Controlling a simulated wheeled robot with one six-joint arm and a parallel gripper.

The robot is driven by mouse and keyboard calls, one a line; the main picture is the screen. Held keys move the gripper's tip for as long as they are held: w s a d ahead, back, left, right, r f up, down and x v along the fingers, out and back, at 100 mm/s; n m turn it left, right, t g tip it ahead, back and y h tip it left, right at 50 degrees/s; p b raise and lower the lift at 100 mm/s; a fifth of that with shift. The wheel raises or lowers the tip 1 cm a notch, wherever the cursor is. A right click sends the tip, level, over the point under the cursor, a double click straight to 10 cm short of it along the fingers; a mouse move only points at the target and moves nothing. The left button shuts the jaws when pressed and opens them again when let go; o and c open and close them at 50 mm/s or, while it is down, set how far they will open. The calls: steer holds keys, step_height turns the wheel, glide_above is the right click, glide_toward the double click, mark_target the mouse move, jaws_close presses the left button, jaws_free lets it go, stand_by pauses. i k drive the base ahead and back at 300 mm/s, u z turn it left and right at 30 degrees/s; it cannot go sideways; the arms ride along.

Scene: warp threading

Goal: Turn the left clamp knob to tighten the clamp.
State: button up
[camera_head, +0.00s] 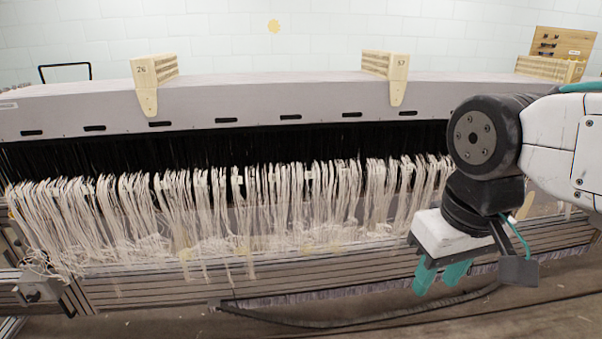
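A dark clamp with a knob-like part (33,293) sits at the left end of the loom's metal rail, in the lower left of the head view. It is small, and its exact shape and how tight it is cannot be made out. My gripper (441,281) is at the lower right, pointing down in front of the rail. Its two teal fingers stand apart, with nothing seen between them. It is far to the right of the left clamp and not touching it.
White warp threads (205,205) hang in a long row across the loom. The metal rail (330,272) runs below them. Wooden blocks (146,85) stand on the grey beam (250,100). A black cable (330,322) lies in front. A wooden rack (560,45) stands at the back right.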

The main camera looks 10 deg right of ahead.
mark_target(34, 296)
steer(key=u, duration=2)
steer(key=i, duration=2.6)
steer(key=z, duration=0.45)
